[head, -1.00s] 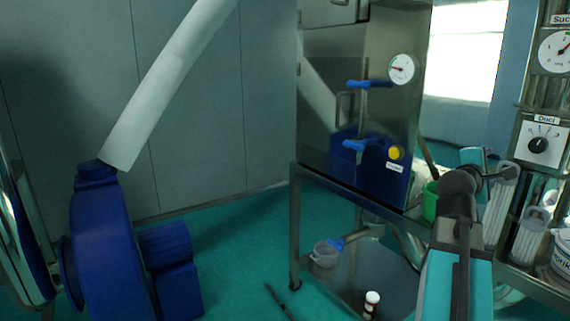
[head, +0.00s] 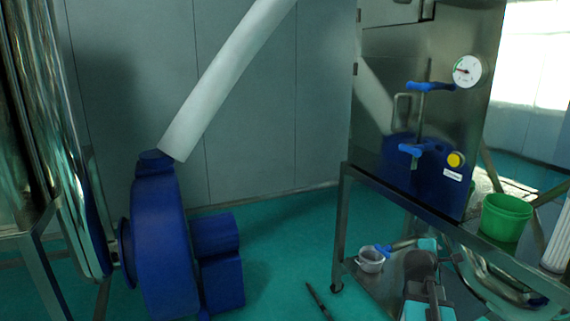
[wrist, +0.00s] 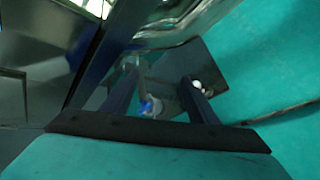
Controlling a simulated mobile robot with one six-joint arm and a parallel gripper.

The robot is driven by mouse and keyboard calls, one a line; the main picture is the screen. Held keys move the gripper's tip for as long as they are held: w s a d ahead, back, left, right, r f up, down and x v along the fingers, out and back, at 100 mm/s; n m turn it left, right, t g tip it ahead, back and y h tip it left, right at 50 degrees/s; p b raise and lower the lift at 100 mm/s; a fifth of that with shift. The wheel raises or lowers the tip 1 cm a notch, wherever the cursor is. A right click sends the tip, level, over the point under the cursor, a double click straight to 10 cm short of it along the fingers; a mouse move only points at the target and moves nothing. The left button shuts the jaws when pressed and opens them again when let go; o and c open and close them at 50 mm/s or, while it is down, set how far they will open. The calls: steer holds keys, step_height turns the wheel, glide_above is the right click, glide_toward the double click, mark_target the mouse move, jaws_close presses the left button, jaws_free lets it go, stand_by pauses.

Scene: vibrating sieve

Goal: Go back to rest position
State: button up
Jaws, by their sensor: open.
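My gripper (wrist: 159,78) shows in the wrist view as two dark fingers spread apart, with nothing held between them.
A steel cabinet (head: 430,140) with blue handles and a gauge stands on a steel stand (head: 345,215). A green bucket (head: 506,220) is on the right. A blue blower (head: 162,245) with a white duct stands left. Teal floor (head: 275,255) between them is mostly clear; a dark rod (head: 318,300) lies there.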

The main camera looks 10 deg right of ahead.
steer(key=s+a+f+g+y, duration=0.25)
steer(key=a+f, duration=0.55)
steer(key=f, duration=0.4)
steer(key=s+a+f+m+g+y, duration=0.1)
steer(key=s+a+f, duration=0.3)
steer(key=a+f, duration=0.6)
steer(key=s+a+f+g+y, duration=0.1)
steer(key=s+a+f+y, duration=0.15)
steer(key=a+f, duration=0.75)
steer(key=s+a+f+m+g+y, duration=0.1)
steer(key=s+a+f+m, duration=0.3)
steer(key=s, duration=0.5)
steer(key=s+a+f+m+g+y, duration=0.1)
steer(key=s+a+f+m+g, duration=0.2)
steer(key=s+f, duration=0.4)
steer(key=s+a+f+m+g+y, duration=0.1)
steer(key=s+a+f+m+g, duration=0.3)
steer(key=s, duration=0.9)
step_height(320, 180, down, 2)
steer(key=shift+a+f+m+y, duration=0.25)
steer(key=shift+a+m+y, duration=0.05)
steer(key=shift+a, duration=0.05)
steer(key=shift+d, duration=0.15)
